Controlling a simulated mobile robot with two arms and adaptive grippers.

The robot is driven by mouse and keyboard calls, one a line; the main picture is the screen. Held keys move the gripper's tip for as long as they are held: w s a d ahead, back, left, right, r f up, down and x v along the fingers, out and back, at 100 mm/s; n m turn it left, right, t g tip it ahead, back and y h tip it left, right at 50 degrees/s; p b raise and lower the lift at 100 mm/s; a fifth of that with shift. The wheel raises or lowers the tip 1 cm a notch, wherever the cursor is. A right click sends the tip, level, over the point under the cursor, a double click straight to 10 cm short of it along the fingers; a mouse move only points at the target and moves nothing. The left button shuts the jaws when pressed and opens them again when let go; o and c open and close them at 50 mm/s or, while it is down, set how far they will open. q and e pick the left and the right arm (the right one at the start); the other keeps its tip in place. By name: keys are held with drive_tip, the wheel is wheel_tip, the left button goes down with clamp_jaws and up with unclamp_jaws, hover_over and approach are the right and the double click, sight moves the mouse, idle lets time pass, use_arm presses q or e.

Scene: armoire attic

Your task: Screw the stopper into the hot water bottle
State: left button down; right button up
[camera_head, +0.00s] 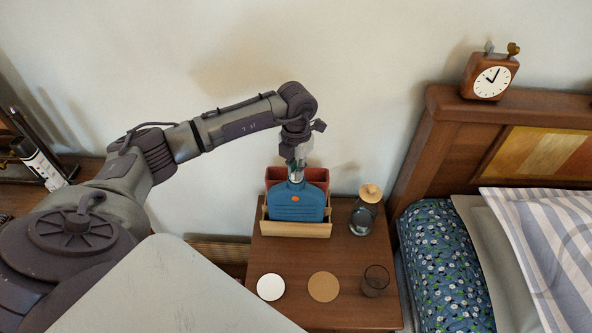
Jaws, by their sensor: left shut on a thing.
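The blue hot water bottle (296,205), with a small orange mark, stands upright in a wooden holder (296,230) on the bedside table (335,262). My left gripper (297,165) points down right over the bottle's neck. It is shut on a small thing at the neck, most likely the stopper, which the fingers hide. I cannot tell how far the stopper sits in the neck. My right gripper is not in view.
A reddish box (318,177) stands behind the bottle. A glass jar with a wooden lid (363,212) is to its right. A white disc (270,287), a cork coaster (323,286) and a glass (375,281) are in front. The bed's headboard (440,130) rises at right.

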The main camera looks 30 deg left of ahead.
use_arm(q)
drive_tip(key=m+b, duration=0.2)
drive_tip(key=m, duration=0.3)
drive_tip(key=shift+f+m, duration=0.1)
drive_tip(key=shift+m, duration=0.3)
drive_tip(key=shift+m+b, duration=0.5)
drive_tip(key=shift+m, duration=0.4)
drive_tip(key=c, duration=0.8)
unclamp_jaws()
drive_tip(key=shift+r, duration=0.2)
drive_tip(key=shift+r+p, duration=1.65)
drive_tip(key=shift+r, duration=0.8)
